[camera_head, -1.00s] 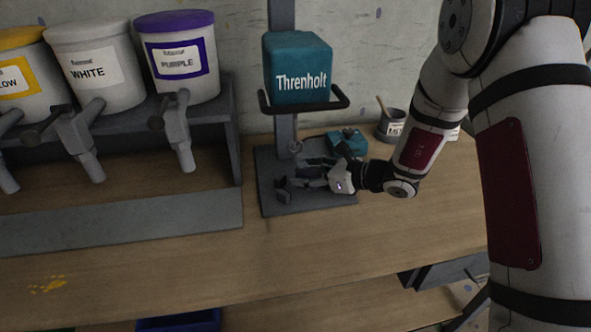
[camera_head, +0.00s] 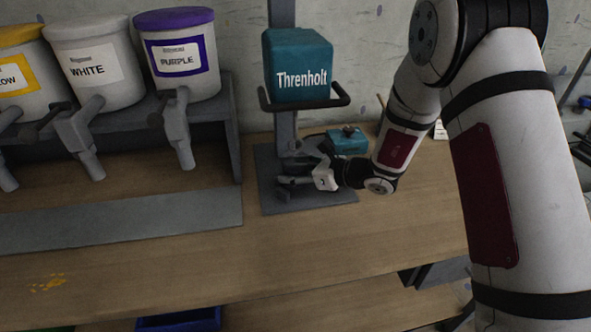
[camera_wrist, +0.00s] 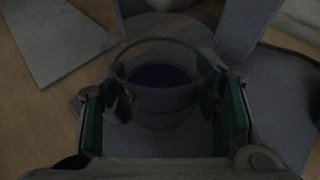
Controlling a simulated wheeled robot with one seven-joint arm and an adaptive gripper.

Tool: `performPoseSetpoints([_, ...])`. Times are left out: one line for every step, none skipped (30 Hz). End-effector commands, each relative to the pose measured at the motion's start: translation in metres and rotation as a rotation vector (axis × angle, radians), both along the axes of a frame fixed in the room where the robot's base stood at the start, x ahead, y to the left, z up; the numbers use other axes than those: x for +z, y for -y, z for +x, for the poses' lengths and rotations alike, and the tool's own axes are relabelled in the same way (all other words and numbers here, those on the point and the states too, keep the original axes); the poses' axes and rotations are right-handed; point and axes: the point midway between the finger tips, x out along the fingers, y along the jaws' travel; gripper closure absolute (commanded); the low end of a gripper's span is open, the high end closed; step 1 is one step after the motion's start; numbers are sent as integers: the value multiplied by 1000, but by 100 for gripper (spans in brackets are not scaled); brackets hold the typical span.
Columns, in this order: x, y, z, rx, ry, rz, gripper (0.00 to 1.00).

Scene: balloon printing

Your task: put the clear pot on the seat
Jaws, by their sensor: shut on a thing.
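The clear pot (camera_wrist: 160,98) shows in the wrist view, upright between my fingers, with something dark purple at its bottom. My gripper (camera_wrist: 165,112) is shut on its sides. In the head view my gripper (camera_head: 298,181) is low over the grey base plate (camera_head: 325,198) of the Threnholt stand, in front of its post. The pot is hard to make out there against the dark fingers. The seat cannot be told apart clearly beneath the gripper. I cannot tell whether the pot touches the base.
The teal Threnholt block (camera_head: 298,65) hangs on a bracket above my gripper. A teal box (camera_head: 347,140) with a dark knob stands behind it. White (camera_head: 93,65) and purple (camera_head: 176,58) paint tubs with taps stand at left.

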Motion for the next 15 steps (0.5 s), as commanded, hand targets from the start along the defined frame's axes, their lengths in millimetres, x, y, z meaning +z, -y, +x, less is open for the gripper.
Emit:
performPoseSetpoints([-2,0,0,0,0,0,78])
performPoseSetpoints([-2,0,0,-1,0,0,78])
performPoseSetpoints([-1,0,0,-1,0,0,78])
performPoseSetpoints([-1,0,0,-1,0,0,78])
performPoseSetpoints([-2,0,0,-1,0,0,36])
performPoseSetpoints([-1,0,0,0,0,0,27])
performPoseSetpoints([-1,0,0,0,0,0,23])
performPoseSetpoints([-1,0,0,0,0,0,23])
performPoseSetpoints([-1,0,0,0,0,0,23])
performPoseSetpoints([-1,0,0,0,0,0,23])
performPoseSetpoints([-1,0,0,0,0,0,23])
performPoseSetpoints([-1,0,0,0,0,0,23])
performPoseSetpoints([-1,0,0,0,0,0,23])
performPoseSetpoints([-1,0,0,0,0,0,23])
performPoseSetpoints([-1,0,0,0,0,0,23])
